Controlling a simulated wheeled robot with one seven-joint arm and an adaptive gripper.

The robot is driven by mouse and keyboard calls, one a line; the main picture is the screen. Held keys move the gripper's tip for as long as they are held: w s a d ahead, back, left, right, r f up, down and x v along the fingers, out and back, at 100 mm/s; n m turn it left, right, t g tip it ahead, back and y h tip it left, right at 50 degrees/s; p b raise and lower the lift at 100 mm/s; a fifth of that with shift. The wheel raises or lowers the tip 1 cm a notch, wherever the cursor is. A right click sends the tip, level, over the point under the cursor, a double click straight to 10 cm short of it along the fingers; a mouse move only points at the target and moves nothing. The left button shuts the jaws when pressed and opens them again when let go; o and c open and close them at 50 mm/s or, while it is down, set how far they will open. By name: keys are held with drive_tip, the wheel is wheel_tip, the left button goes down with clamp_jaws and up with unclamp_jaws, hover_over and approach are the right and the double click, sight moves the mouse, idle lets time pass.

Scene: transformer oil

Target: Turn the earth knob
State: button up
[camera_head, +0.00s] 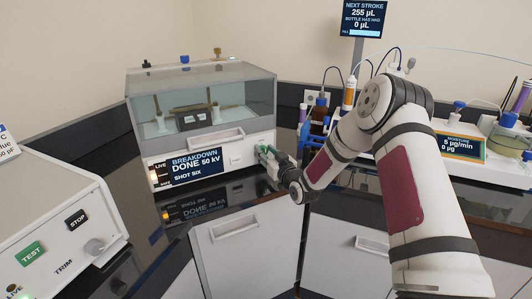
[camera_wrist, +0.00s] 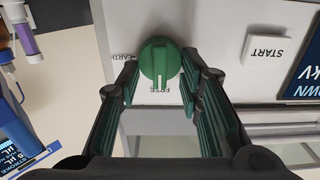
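The earth knob (camera_wrist: 160,62) is a round green knob on the white front panel of the tester. Its raised ridge points down in the wrist view, toward the label FREE; the label EARTH is at its left. My gripper (camera_wrist: 160,72) has one finger on each side of the knob, tips close to its edges. The fingers are spread, and I cannot tell whether the pads touch it. In the head view my gripper (camera_head: 265,155) is at the right end of the tester's front panel and hides most of the knob.
The tester (camera_head: 205,125) has a clear-sided chamber above a display reading BREAKDOWN DONE 50 kV, SHOT SIX. A white START button (camera_wrist: 267,48) is right of the knob in the wrist view. A box with TEST and STOP buttons (camera_head: 60,240) stands at left. Bottles (camera_head: 318,120) stand close behind my arm.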

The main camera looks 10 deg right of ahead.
drive_tip(key=shift+m, duration=0.4)
drive_tip(key=m, duration=0.2)
drive_tip(key=m+b, duration=0.1)
drive_tip(key=m, duration=0.1)
drive_tip(key=shift+w+d+f+m, duration=0.1)
drive_tip(key=shift+d+m, duration=0.25)
drive_tip(key=shift+m, duration=0.05)
drive_tip(key=m, duration=0.3)
drive_tip(key=shift+d+f+m+b, duration=0.1)
drive_tip(key=shift+f+m+b, duration=0.05)
drive_tip(key=shift+m+b, duration=0.25)
drive_tip(key=m, duration=0.4)
drive_tip(key=shift+d+f, duration=0.1)
drive_tip(key=shift+f, duration=0.05)
drive_tip(key=shift+f+m+b, duration=0.15)
drive_tip(key=shift+m+b, duration=0.35)
drive_tip(key=shift+m, duration=1.7)
drive_tip(key=o, duration=1.1)
drive_tip(key=shift+c, duration=0.2)
